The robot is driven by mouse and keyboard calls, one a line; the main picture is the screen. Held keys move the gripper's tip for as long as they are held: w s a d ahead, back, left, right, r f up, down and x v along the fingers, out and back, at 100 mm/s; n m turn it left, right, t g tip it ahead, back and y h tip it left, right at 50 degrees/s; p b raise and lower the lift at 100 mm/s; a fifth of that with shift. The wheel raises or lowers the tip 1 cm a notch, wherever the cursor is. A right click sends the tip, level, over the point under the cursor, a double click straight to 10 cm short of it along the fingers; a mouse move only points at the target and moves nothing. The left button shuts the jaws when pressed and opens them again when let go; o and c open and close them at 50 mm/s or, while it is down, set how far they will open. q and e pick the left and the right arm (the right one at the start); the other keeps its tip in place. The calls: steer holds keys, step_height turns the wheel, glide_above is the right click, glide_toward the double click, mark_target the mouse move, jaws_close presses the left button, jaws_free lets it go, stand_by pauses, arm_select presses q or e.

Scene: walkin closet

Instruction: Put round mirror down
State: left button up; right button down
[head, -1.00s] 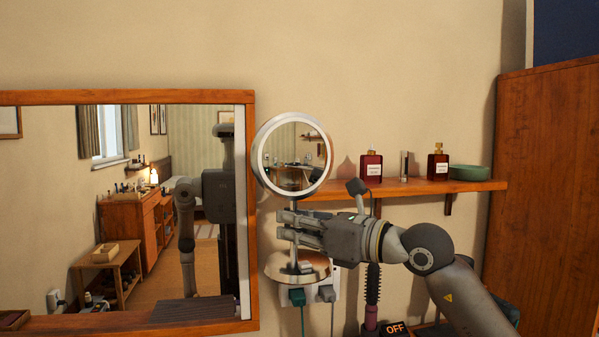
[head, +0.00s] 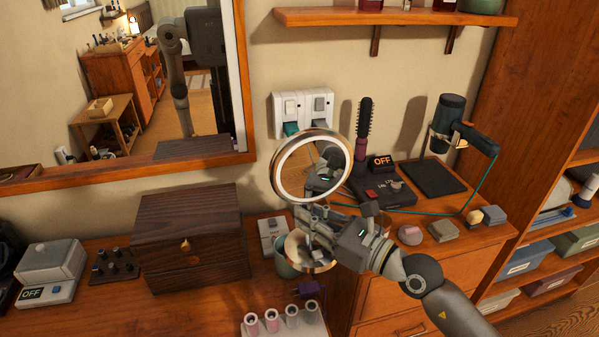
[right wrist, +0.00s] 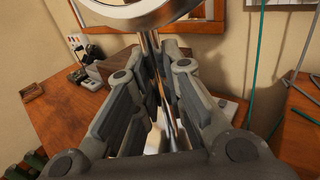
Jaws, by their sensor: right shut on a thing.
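The right wrist view shows the stem (right wrist: 152,55) between my fingers (right wrist: 158,85). The base partly overlaps a greenish cup (head: 287,265); whether it touches anything below is unclear. My left gripper is not in view.
The wooden desk (head: 205,310) holds a dark drawer box (head: 190,240), a grey device (head: 50,268) and a rack of several rollers (head: 285,322). The drawer unit at right carries a black mat (head: 432,176), a hairbrush (head: 363,130) and small blocks. Bare desk shows at front left.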

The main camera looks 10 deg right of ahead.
steer(key=s+d+f+m+t+h, duration=0.2)
steer(key=s+d+f+m+h, duration=0.1)
steer(key=s, duration=0.5)
steer(key=s+d+f+m+t+h, duration=0.2)
steer(key=s+d+f+m+h, duration=0.1)
steer(key=s+h, duration=0.4)
steer(key=shift+s+d+f+m+h, duration=0.25)
steer(key=shift+s+f+m+h, duration=0.2)
steer(key=shift+m+h, duration=0.45)
